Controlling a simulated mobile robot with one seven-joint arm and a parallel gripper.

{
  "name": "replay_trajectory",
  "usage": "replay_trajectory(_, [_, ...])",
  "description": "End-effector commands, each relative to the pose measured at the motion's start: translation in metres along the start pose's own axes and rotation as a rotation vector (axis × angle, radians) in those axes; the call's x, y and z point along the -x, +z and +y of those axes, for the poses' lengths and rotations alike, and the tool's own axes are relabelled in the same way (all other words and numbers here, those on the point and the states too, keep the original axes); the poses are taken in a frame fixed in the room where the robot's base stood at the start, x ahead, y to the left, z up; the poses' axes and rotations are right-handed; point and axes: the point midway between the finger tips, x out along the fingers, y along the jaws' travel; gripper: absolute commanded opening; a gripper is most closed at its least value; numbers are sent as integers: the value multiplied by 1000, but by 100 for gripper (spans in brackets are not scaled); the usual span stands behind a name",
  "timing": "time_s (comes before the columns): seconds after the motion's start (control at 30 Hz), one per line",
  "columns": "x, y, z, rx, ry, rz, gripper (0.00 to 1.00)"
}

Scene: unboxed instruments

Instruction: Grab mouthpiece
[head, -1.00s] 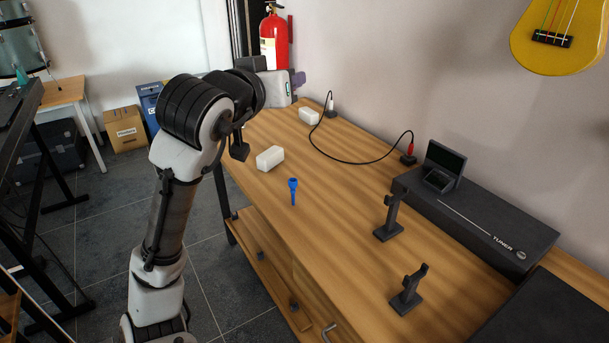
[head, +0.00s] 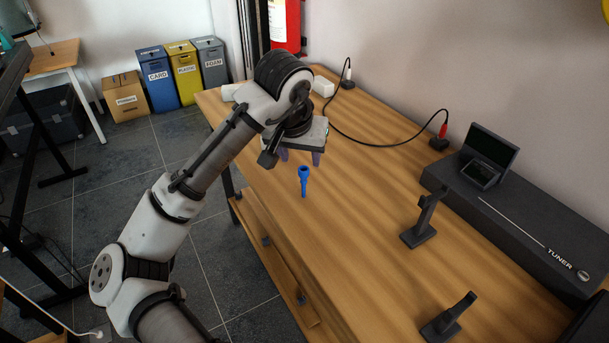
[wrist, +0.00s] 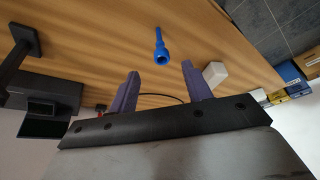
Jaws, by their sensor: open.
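The blue mouthpiece (head: 304,181) lies on the wooden table top (head: 350,215) near its left edge, with its wide cup end toward my gripper. It also shows in the wrist view (wrist: 160,47), ahead of the fingers and roughly between their lines, not touched by them. My gripper (head: 301,156) hangs above the table just behind the mouthpiece in the head view, pointing down. Its two purple fingers (wrist: 162,86) are apart, with nothing between them.
Two dark stands (head: 422,220) (head: 450,318) stand on the table to the right. A black tuner case (head: 510,225) lies along the wall. A white block (wrist: 214,74) is near the fingers in the wrist view. A black cable (head: 375,142) runs across the back. Table around the mouthpiece is clear.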

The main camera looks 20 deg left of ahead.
Motion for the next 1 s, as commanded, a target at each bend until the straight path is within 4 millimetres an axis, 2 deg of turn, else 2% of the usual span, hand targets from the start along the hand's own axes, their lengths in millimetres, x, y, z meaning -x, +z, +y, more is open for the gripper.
replay_trajectory(0.1, [-20,0,0,0,1,0,49])
replay_trajectory(0.37, [-41,-1,-1,0,0,2,49])
replay_trajectory(0.63, [-79,-4,-2,0,0,1,49])
replay_trajectory(0.77, [-87,-4,-2,0,0,2,49])
replay_trajectory(0.97, [-88,-4,-2,-1,0,3,49])
replay_trajectory(1.0, [-88,-4,-2,-1,1,3,45])
